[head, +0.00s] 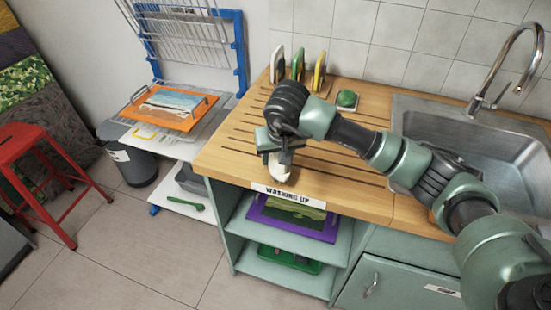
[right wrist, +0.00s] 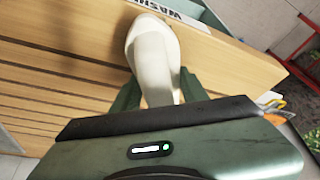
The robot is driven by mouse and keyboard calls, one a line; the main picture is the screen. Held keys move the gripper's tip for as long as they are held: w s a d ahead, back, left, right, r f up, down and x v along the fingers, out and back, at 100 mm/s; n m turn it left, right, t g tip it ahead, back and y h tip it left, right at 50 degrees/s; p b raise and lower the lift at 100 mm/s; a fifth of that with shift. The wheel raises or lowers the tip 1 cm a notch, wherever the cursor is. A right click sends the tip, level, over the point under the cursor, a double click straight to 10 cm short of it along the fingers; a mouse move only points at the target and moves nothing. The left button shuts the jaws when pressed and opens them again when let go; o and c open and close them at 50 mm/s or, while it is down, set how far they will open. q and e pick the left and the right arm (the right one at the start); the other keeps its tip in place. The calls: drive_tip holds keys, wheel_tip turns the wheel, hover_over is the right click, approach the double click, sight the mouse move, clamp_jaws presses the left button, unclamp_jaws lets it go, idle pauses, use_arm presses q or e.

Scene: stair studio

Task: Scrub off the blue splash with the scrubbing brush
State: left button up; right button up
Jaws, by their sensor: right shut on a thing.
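My right gripper (head: 276,150) is over the front edge of the slatted wooden worktop (head: 225,160), above the "WASHING UP" label. It is shut on a smooth cream-white, rounded, long object, which I take to be the scrubbing brush (right wrist: 152,50). The brush also shows below the fingers in the head view (head: 283,172). Its bristles are not visible, and I cannot tell whether it touches the wood. I see no blue splash in either view; the gripper and brush hide part of the worktop. My left gripper is not in view.
A green-topped sponge (head: 347,99) and several upright coloured boards (head: 298,66) stand at the back of the worktop. The sink (head: 480,140) and tap (head: 513,65) are right. An orange tray (head: 170,107) sits on the rack at left. A red stool (head: 35,150) stands far left.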

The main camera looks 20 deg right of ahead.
drive_tip(key=r, duration=0.2)
drive_tip(key=r+p, duration=0.1)
drive_tip(key=shift+s+d+r, duration=0.25)
drive_tip(key=shift+d, duration=0.1)
wheel_tip(320, 180, up, 2)
drive_tip(key=shift+w+a+r+p, duration=0.1)
drive_tip(key=shift+w+a+p, duration=0.05)
drive_tip(key=shift+p, duration=0.45)
drive_tip(key=shift+r, duration=0.6)
